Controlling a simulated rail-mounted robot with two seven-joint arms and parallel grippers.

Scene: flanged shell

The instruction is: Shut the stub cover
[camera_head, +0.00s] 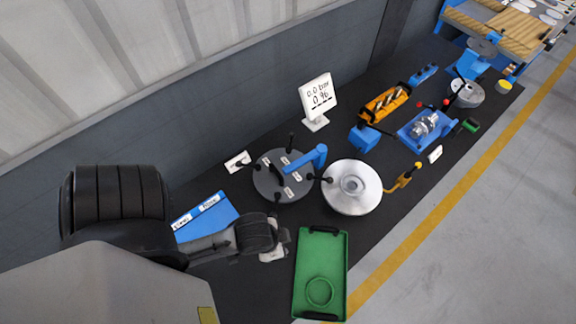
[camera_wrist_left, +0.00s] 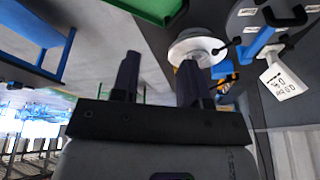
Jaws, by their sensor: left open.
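A dark round plate (camera_head: 268,186) with white labels and black knobs lies on the bench, with a blue arm (camera_head: 312,158) at its right side. A silver round flanged piece (camera_head: 352,200) with a raised centre stands just right of it. Which of these is the stub cover I cannot tell. In the left wrist view the silver piece (camera_wrist_left: 197,48) lies beyond the fingers, with the dark plate (camera_wrist_left: 245,15) and blue arm (camera_wrist_left: 258,45) to its right. My left gripper (camera_head: 284,240) is open and empty, in front of the dark plate and apart from it. My right gripper is not visible.
A green tray (camera_head: 342,270) holding a green ring (camera_head: 320,291) lies near the front edge. A display sign (camera_head: 317,95) reading 0.0 bar and 0 % stands behind. An orange unit (camera_head: 385,103), a blue fixture (camera_head: 425,127) and a yellow-tipped hook (camera_head: 402,179) stand to the right.

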